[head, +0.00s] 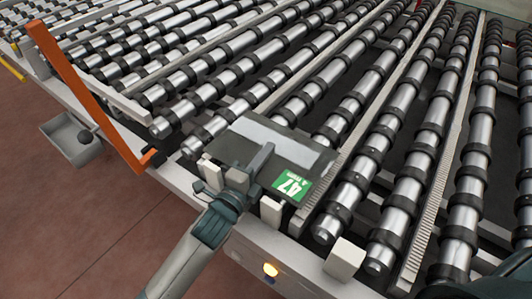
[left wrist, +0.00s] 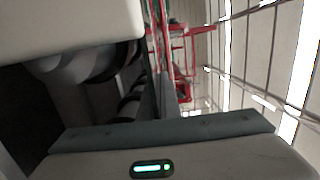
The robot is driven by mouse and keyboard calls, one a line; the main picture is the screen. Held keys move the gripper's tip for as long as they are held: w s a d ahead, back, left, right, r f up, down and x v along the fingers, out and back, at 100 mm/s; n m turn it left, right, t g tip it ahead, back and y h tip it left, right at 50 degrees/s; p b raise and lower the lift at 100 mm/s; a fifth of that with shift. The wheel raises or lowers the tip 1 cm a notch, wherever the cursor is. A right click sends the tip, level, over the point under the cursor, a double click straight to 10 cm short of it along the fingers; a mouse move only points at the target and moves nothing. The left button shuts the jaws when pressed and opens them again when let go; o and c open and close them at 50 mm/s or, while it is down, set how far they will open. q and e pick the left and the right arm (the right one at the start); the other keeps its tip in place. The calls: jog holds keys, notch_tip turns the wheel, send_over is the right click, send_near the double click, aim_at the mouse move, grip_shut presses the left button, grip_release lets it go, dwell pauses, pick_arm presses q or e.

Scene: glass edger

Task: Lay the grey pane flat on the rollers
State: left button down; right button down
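The grey pane (head: 301,150) is dark, with a lighter band and a green label reading 47. It is over the front ends of the rollers (head: 345,184), roughly level with them. I cannot tell whether it touches them. My left gripper (head: 258,168) is at the pane's near edge, one dark finger over its top face; the other finger is hidden below. It appears shut on the pane. In the left wrist view, a thin dark upright strip (left wrist: 160,85) may be a finger or the pane's edge; I cannot tell. My right gripper is not in view.
Pale stop blocks (head: 343,259) stand along the conveyor's front rail (head: 305,262). An orange bar (head: 85,95) rises at the left, near a grey box (head: 70,138) beside the conveyor. Toothed strips (head: 436,205) run between rollers. The rollers behind the pane are clear.

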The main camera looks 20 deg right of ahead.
pick_arm(q)
jog(key=shift+f, duration=0.3)
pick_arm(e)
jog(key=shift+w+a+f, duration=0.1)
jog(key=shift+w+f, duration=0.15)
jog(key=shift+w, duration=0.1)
pick_arm(q)
jog(key=shift+f, duration=0.1)
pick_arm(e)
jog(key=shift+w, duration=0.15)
